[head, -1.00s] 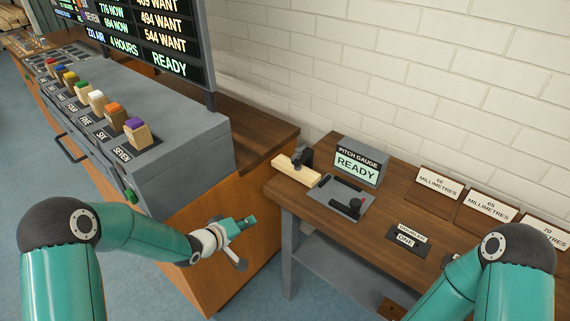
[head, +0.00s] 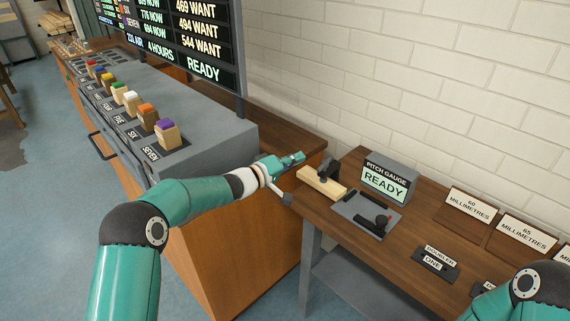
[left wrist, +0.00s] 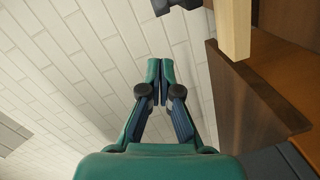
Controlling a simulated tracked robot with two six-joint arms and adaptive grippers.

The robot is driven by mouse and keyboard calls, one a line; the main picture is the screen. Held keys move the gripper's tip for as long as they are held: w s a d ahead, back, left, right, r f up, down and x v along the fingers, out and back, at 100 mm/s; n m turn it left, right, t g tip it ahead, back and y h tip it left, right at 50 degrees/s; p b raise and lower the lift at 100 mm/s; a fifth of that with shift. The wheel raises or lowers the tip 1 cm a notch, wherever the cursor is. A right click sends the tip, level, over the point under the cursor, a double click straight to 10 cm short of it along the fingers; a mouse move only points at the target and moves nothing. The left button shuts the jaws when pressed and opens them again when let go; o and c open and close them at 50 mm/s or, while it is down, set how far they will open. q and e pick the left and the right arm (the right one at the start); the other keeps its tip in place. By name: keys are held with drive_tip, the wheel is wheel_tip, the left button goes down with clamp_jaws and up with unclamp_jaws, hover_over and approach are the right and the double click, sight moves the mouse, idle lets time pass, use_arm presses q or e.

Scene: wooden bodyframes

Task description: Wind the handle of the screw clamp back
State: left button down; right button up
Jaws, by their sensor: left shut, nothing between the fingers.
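A dark clamp-like piece (head: 328,170), which I take for the screw clamp, sits at the far end of a pale wooden block (head: 318,184) on the bench's left end. Its handle is too small to make out. In the left wrist view, the pale block (left wrist: 232,28) is at the upper right, and a dark part (left wrist: 176,5) is cut off by the top edge. My left gripper (head: 299,157) is shut and empty, just left of the clamp and apart from it. Its fingertips (left wrist: 160,64) show together in the wrist view. My right gripper is out of view; only its arm shows.
A grey plate (head: 362,222) with black fittings lies right of the block, before the pitch gauge sign (head: 387,181) reading READY. A grey console (head: 215,130) with coloured-topped blocks stands left. A brick wall (head: 420,90) closes the back. A "DOWELLER ONE" plate (head: 436,260) lies nearer.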

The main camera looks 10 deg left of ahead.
sight(325, 164)
use_arm(q)
drive_tip(key=shift+s+d+f, duration=0.1)
drive_tip(key=shift+d+f, duration=0.15)
drive_tip(key=shift+d, duration=0.45)
drive_tip(key=shift+s+d+f, duration=0.1)
drive_tip(key=shift+d+f, duration=0.2)
drive_tip(key=shift+d, duration=0.35)
drive_tip(key=shift+s+d+f, duration=0.1)
drive_tip(key=shift+d+f, duration=0.15)
drive_tip(key=shift+d, duration=0.45)
